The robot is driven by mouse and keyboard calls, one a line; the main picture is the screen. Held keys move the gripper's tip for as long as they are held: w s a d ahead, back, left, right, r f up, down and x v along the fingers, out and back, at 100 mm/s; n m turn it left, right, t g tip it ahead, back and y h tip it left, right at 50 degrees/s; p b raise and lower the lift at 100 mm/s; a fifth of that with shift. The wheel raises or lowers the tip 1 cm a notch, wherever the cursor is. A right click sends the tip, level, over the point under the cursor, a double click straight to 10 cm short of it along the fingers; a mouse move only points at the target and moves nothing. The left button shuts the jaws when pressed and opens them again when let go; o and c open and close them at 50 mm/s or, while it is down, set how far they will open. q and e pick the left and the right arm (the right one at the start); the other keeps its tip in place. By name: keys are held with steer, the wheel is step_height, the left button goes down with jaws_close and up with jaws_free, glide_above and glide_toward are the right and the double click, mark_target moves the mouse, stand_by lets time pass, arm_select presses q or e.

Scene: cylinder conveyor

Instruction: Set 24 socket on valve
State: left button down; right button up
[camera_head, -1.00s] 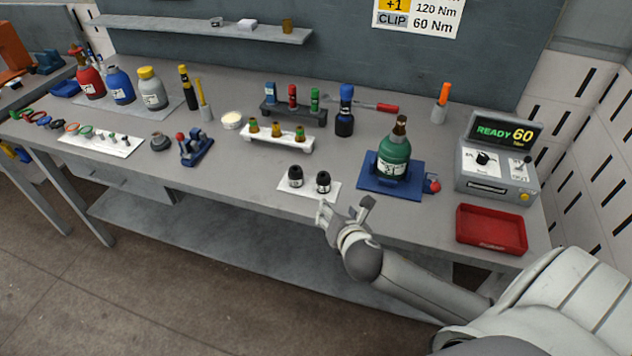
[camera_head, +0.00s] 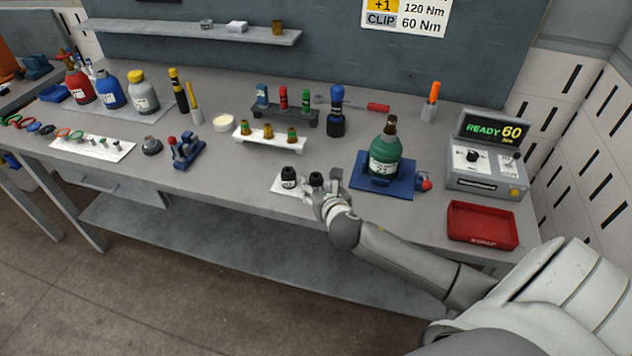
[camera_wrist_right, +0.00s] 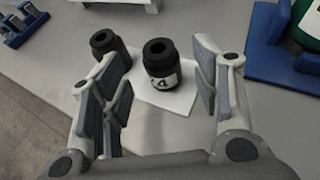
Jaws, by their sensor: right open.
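Two black sockets stand upright on a white sheet near the bench's front edge. The right-hand socket (camera_head: 316,179) has a white label ending in 4 in the right wrist view (camera_wrist_right: 161,72); its first digit is unclear. The other socket (camera_head: 289,177) stands to its left, partly behind a finger in the right wrist view (camera_wrist_right: 108,48). My right gripper (camera_head: 324,188) is open, its fingers (camera_wrist_right: 160,85) on either side of the right-hand socket, with gaps visible. A green cylinder (camera_head: 386,152) with a brass valve (camera_head: 390,124) stands in a blue cradle. My left gripper is out of view.
The blue cradle (camera_head: 366,181) lies close to the right of my gripper. A red tray (camera_head: 482,224) and a grey console (camera_head: 487,178) reading READY 60 stand farther right. A white rack (camera_head: 271,138) with several small fittings stands behind the sockets. Bare bench lies left of them.

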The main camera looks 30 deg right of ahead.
mark_target(316, 179)
steer(key=shift+p+x, duration=0.45)
steer(key=shift+x, duration=2.05)
steer(key=c, duration=1.1)
steer(key=shift+c, duration=0.5)
